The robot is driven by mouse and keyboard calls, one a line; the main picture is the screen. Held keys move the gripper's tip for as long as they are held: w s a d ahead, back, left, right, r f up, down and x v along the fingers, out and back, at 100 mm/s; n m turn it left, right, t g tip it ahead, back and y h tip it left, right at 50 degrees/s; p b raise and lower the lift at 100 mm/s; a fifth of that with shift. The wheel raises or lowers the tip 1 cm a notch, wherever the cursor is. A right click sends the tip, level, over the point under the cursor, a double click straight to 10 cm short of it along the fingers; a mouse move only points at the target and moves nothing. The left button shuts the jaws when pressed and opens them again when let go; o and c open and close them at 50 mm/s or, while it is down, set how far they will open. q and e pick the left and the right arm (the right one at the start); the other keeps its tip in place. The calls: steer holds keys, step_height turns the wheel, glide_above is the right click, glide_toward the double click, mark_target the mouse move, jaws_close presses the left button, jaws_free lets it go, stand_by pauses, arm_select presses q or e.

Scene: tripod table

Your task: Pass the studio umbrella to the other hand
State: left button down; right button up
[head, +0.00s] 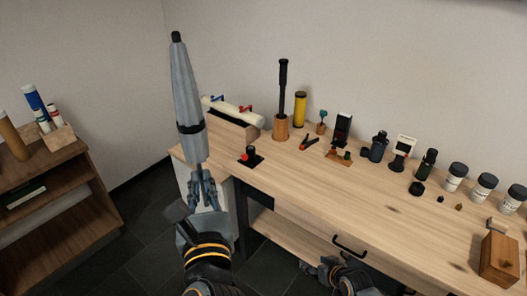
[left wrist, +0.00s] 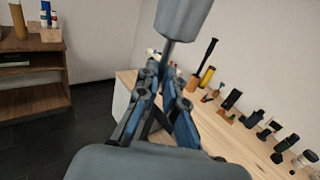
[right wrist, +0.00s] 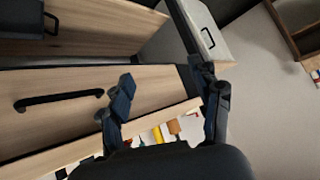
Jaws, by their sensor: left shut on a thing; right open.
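The studio umbrella (head: 187,95) is grey and furled, with a black strap and a black tip. It stands nearly upright in the air at the left end of the workbench, tip up. My left gripper (head: 206,185) is shut on its lower end. In the left wrist view the grey umbrella (left wrist: 183,18) rises from between the fingers of the left gripper (left wrist: 165,95). My right gripper (head: 325,268) is low at the bench's front edge, open and empty. The right wrist view shows the spread fingers of the right gripper (right wrist: 165,95) with the bench behind them.
The wooden workbench (head: 330,195) holds a paper roll (head: 232,110), a wooden holder with a black-handled tool (head: 282,90), a yellow tube (head: 299,110), several bottles and jars, and a wooden box (head: 500,258). A brown shelf (head: 50,205) stands at left. Open floor lies between.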

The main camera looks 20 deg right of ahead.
steer(key=w+a+r+n+t+y, duration=0.1)
steer(key=w+a+r+t+y, duration=0.15)
steer(key=r, duration=0.85)
steer(key=w+a+r+n+t+y, duration=0.1)
steer(key=w+a+r, duration=0.15)
steer(key=r, duration=0.85)
steer(key=w+a+r+n+t+y, duration=0.1)
steer(key=w+a+r+y, duration=0.15)
steer(key=r, duration=0.95)
steer(key=s+a+r+n+y, duration=0.2)
steer(key=a+r, duration=0.1)
steer(key=r, duration=0.3)
steer(key=s+a+r+n+y, duration=0.1)
steer(key=s+a+r, duration=0.1)
steer(key=r, duration=0.4)
steer(key=n+g+y, duration=0.3)
steer(key=n+y, duration=0.1)
steer(key=n, duration=0.1)
glide_toward(204, 141)
steer(key=x, duration=1.1)
steer(key=shift+w+a, duration=0.2)
steer(key=shift+a, duration=0.15)
